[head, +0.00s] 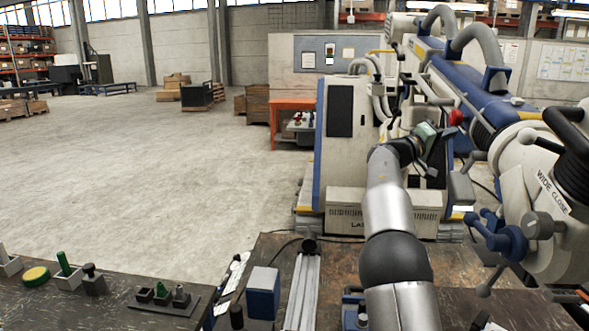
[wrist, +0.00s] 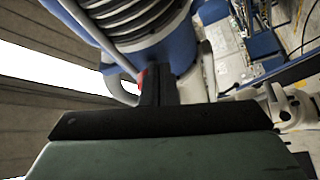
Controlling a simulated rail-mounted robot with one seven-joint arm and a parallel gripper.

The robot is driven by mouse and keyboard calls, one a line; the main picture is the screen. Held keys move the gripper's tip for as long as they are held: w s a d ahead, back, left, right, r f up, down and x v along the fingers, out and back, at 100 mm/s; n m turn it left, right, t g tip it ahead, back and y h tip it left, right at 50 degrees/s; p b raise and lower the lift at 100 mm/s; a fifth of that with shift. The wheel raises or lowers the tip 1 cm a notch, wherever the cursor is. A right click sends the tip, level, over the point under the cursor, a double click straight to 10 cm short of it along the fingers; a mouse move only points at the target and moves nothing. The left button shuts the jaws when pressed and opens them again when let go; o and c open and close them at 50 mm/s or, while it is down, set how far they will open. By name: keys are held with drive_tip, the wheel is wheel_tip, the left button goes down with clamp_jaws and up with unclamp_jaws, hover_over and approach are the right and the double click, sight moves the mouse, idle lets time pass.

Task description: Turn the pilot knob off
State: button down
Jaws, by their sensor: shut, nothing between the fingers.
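A small red knob (head: 456,117) shows beside the large blue and cream machine arm in the head view; I cannot be sure that it is the pilot knob. My gripper (head: 447,127) is at the end of my raised arm, very close to the red knob. In the wrist view my gripper's dark fingers (wrist: 155,76) are shut together.
A blue star-shaped handle (head: 497,236) and other levers stick out lower right. A workbench (head: 262,318) with fixtures is in front. Open floor (head: 160,160) lies left.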

drive_tip(key=a, duration=0.6)
drive_tip(key=shift+w, duration=0.35)
